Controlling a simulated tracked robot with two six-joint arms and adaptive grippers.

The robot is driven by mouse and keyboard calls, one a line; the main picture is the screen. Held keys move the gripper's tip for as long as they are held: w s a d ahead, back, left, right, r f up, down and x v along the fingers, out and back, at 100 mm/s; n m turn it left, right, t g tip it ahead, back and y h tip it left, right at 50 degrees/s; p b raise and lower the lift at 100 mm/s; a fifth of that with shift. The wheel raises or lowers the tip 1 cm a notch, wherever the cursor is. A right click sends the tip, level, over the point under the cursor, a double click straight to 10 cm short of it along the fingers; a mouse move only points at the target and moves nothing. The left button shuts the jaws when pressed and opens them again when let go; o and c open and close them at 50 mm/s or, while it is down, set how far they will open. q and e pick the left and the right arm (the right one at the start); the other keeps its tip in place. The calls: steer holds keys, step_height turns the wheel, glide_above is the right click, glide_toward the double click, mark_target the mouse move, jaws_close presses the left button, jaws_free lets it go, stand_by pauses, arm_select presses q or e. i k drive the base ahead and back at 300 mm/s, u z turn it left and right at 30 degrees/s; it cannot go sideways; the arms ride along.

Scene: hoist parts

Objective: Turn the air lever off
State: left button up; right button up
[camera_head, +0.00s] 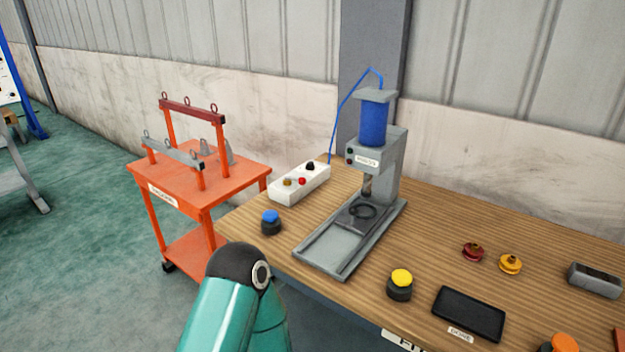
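I cannot clearly make out an air lever. Which way any knob is set is too small to tell. A teal link of my arm with a black joint rises at the bottom; neither gripper is in view.
Blue (270,222) and yellow (400,284) push buttons, a black tray (468,314), red (473,252) and yellow (510,264) small parts and a grey block (594,280) are on the wooden table (450,210). An orange cart (185,183) stands at left.

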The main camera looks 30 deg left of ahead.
mark_target(302, 181)
steer(key=u, duration=0.45)
steer(key=i, duration=0.2)
steer(key=z, duration=2.65)
steer(key=k, duration=2.2)
steer(key=z, duration=1.3)
steer(key=i, duration=0.1)
steer(key=u, duration=2.85)
steer(key=i, duration=1)
steer(key=z, duration=0.1)
